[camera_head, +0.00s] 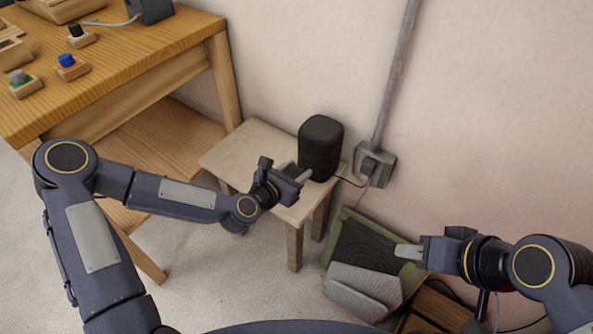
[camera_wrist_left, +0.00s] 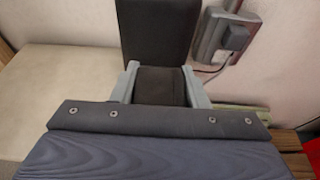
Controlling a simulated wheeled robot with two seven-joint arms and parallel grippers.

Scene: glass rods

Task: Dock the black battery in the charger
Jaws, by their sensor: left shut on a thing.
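In the left wrist view, my left gripper (camera_wrist_left: 163,80) is shut on a dark block (camera_wrist_left: 161,88), which I take to be the black battery. A tall black rounded unit (camera_head: 321,148) stands on the small side table, with a cable running toward the wall; it looks like the charger. It also shows just beyond the fingers in the left wrist view (camera_wrist_left: 156,32). I cannot tell whether the block touches it. In the head view, my left gripper (camera_head: 303,176) is at the unit's lower left, hiding the block. My right gripper (camera_head: 408,251) is over the green-edged bin; its finger gap is not clear.
The side table (camera_head: 240,150) has bare top left of the black unit. A wall socket box (camera_head: 374,165) and conduit are right of it. The bin (camera_head: 412,278) is below. The wooden desk (camera_head: 130,65) at upper left carries small blocks with black, blue (camera_head: 67,61) and grey tops.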

